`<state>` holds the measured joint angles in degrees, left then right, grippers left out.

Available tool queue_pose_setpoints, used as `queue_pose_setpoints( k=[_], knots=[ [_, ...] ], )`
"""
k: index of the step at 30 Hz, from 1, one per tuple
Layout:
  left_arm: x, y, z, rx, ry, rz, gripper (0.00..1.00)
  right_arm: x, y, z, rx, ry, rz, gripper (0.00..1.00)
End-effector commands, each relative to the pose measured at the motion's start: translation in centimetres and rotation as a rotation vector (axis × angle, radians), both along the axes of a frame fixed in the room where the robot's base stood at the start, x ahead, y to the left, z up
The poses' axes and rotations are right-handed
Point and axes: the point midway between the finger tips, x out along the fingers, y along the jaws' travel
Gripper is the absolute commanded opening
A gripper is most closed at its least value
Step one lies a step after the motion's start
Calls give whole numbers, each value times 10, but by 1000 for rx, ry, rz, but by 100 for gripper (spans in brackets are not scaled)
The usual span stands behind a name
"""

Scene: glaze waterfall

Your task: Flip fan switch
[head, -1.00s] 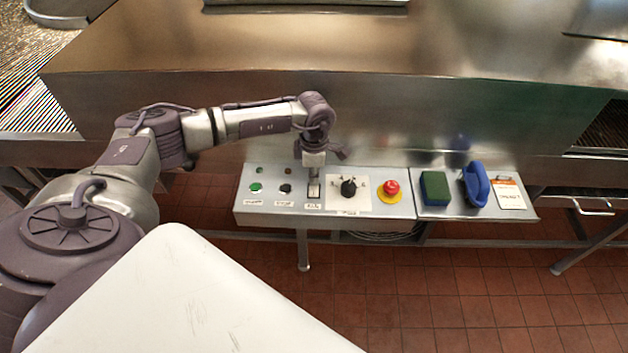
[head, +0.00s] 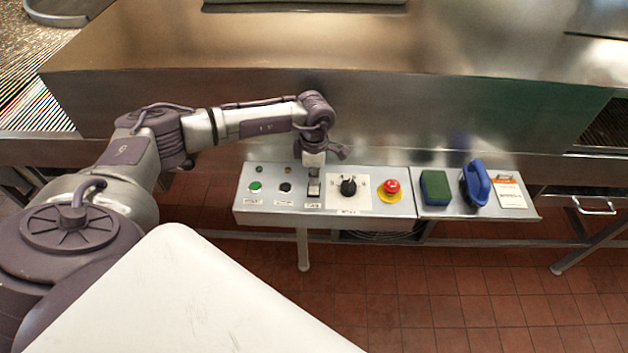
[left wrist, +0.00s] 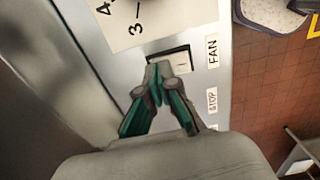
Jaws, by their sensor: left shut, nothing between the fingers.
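The fan switch (head: 314,190) is a pale rocker in a dark frame on the grey control panel (head: 405,210). In the left wrist view the fan switch (left wrist: 183,62) sits beside a label reading FAN (left wrist: 212,51). My left gripper (head: 314,177) is above the panel at the switch, pointing down. In the left wrist view the left gripper (left wrist: 157,70) has its fingertips together and empty, at the switch's edge and covering part of it. I cannot tell whether the tips touch it. My right gripper is not in view.
Left of the switch are a green button (head: 255,187) and a black button (head: 285,188). Right of it are a black rotary knob (head: 348,187) and a red mushroom button (head: 391,187). A green sponge (head: 435,187) and a blue-handled brush (head: 477,182) lie farther right. A steel wall stands behind.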

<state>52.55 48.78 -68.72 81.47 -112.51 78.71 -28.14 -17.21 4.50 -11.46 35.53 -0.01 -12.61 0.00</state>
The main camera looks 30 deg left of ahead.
Motion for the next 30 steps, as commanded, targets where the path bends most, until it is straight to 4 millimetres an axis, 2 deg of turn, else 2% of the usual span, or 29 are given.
queue_pose_setpoints(
  k=[3,21,30],
  knots=[
    [0,0,14,0,-1,0,0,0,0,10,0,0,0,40],
    [0,0,61,1,-1,0,0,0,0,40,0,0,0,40],
    [0,0,63,1,-1,0,0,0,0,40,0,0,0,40]
  ],
)
